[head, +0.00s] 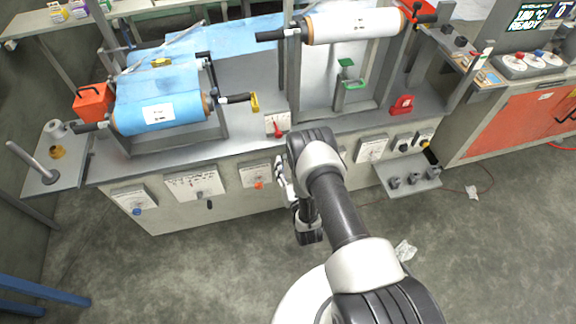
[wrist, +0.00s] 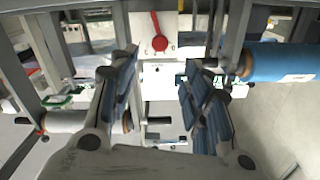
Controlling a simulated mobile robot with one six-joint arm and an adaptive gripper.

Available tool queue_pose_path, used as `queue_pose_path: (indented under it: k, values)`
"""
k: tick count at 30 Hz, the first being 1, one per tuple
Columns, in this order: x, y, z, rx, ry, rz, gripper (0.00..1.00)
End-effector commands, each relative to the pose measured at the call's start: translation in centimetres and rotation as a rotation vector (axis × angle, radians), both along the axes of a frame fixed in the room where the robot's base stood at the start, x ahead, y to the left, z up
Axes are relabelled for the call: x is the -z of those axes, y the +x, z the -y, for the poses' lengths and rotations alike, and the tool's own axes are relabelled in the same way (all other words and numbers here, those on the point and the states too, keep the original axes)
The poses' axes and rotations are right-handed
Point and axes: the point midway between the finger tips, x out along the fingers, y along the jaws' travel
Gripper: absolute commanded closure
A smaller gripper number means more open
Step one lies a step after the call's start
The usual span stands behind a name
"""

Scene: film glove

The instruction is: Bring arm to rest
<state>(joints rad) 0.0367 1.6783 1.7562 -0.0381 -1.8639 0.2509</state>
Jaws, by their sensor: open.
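In the wrist view my gripper (wrist: 158,100) has its two padded fingers wide apart, with nothing between them. In the head view my arm reaches out over the floor in front of the machine bench, and the gripper (head: 283,180) is partly hidden by the wrist links. It hangs close to the bench's front face, apart from it as far as I can tell. A panel with a red handle (wrist: 159,38) shows beyond the fingers in the wrist view; a panel with a red handle (head: 278,126) also shows on the bench in the head view.
A blue film roll (head: 160,112) sits at the left of the bench and a white roll (head: 352,27) at the back right. Dial panels (head: 195,185) line the front. A small shelf (head: 408,178) juts out at right. The grey floor (head: 170,275) is mostly clear.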

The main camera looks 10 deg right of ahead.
Motion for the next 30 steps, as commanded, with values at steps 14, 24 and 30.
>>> queue_pose_path:
  k: [14,24,30]
  values:
    - [-1.4,1.8,0.0,-0.001,-0.007,-0.018,0.55]
    - [-13.2,10.2,0.0,-0.009,-0.067,-0.235,0.55]
    - [-21.4,10.5,0.0,-0.017,-0.102,-0.385,0.55]
